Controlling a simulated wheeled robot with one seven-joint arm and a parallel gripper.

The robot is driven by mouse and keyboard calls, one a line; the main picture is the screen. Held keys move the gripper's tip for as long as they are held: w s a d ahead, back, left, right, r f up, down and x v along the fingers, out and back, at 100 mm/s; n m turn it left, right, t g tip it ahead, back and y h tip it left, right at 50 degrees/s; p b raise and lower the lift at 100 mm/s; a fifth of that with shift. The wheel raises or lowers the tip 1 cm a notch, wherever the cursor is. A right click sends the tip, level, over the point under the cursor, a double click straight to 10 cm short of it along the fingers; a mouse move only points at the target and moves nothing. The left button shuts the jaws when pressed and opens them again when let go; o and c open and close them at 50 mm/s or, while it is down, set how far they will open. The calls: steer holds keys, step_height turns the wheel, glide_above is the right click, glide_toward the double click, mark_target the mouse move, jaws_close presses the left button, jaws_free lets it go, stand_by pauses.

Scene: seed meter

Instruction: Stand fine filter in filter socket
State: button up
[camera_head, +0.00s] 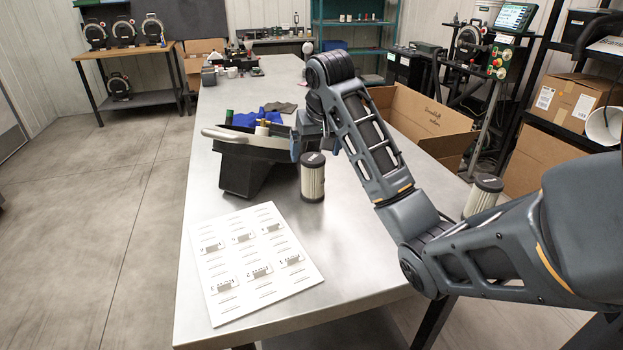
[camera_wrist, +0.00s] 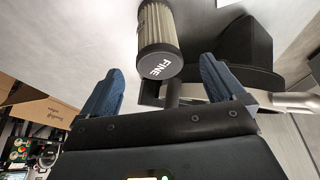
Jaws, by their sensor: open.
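The fine filter (camera_head: 313,182) is a pale pleated cylinder with a black cap, standing upright on the metal table. In the wrist view its cap reads FINE, and the filter (camera_wrist: 159,33) lies ahead of the gap between my fingers. My gripper (camera_head: 315,148) is open and empty above and behind the filter; in the wrist view both blue fingers of my gripper (camera_wrist: 162,85) are spread apart. A black housing (camera_head: 243,172) with a light handle stands left of the filter; it also shows in the wrist view (camera_wrist: 245,47). I cannot make out the filter socket for certain.
A white sheet with labelled marks (camera_head: 250,262) lies at the table's front. A second similar filter (camera_head: 482,197) is at the right, partly behind my arm. Blue cloth (camera_head: 262,119) and small parts lie behind the housing. An open cardboard box (camera_head: 425,120) stands right of the table.

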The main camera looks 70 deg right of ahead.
mark_target(312, 157)
steer(key=shift+p+x, duration=0.5)
steer(key=shift+x, duration=3.3)
steer(key=shift+s, duration=0.15)
steer(key=c, duration=1.2)
steer(key=shift+r, duration=0.1)
step_height(312, 157, up, 4)
steer(key=shift+f+b, duration=0.1)
steer(key=shift+b, duration=0.25)
steer(key=s+d+r+p, duration=0.1)
steer(key=s+d+r, duration=0.5)
steer(key=s, duration=0.4)
steer(key=shift+r, duration=0.5)
